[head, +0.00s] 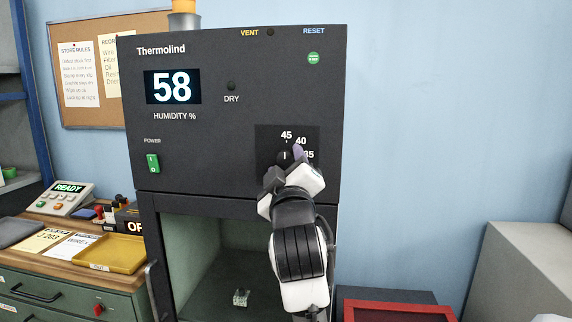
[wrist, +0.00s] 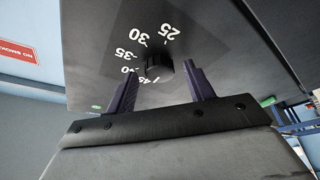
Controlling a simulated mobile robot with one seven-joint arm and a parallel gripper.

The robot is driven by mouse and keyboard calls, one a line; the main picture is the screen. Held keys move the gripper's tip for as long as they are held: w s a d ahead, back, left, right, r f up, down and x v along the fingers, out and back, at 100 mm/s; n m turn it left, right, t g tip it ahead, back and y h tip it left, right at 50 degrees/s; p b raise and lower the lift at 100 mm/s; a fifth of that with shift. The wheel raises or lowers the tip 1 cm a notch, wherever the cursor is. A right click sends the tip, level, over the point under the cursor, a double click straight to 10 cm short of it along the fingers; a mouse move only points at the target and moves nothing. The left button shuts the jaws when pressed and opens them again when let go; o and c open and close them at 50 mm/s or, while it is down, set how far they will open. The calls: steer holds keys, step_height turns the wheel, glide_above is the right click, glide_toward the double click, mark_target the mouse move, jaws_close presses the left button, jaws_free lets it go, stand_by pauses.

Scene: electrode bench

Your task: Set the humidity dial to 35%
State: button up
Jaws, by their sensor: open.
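The humidity dial (head: 284,157) is a black round knob on the cabinet's dark front panel, partly hidden by my gripper in the head view. In the wrist view the dial (wrist: 154,67) shows with labels 25, 30, 35, 40 and 45 around it. A short white mark by the knob appears to lie near 45. My gripper (wrist: 163,67) is open, its two purple fingers on either side of the dial in the picture; I cannot tell whether they touch it. In the head view my gripper (head: 290,160) is at the dial.
The black cabinet (head: 220,125) has a green power switch (head: 153,163), a DRY lamp (head: 231,86) and an open chamber below with a small object (head: 240,298). A yellow tray (head: 110,254) lies on the left bench. A red-framed box (head: 395,310) stands at lower right.

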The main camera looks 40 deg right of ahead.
steer(key=c, duration=1)
steer(key=shift+m, duration=0.5)
steer(key=m, duration=0.1)
steer(key=m+h, duration=0.1)
steer(key=shift+w+a+f+m+g+h+b, duration=0.15)
steer(key=shift+m+g+h+b, duration=0.15)
steer(key=shift+m+b, duration=0.1)
steer(key=m+g+h, duration=0.1)
steer(key=m, duration=0.2)
steer(key=m+h, duration=0.1)
steer(key=m, duration=0.2)
steer(key=shift+w+a+g, duration=0.1)
steer(key=shift+w+g, duration=0.05)
steer(key=shift+g, duration=0.25)
steer(key=m+g+h, duration=0.1)
steer(key=m, duration=0.1)
steer(key=m+g+h, duration=0.1)
steer(key=m, duration=0.2)
steer(key=shift+w+a+m, duration=0.1)
steer(key=shift+m, duration=0.2)
steer(key=m+g, duration=0.1)
steer(key=m, duration=0.2)
steer(key=m+g, duration=0.2)
steer(key=m, duration=0.1)
steer(key=shift+h+b, duration=0.4)
steer(key=shift+m, duration=0.4)
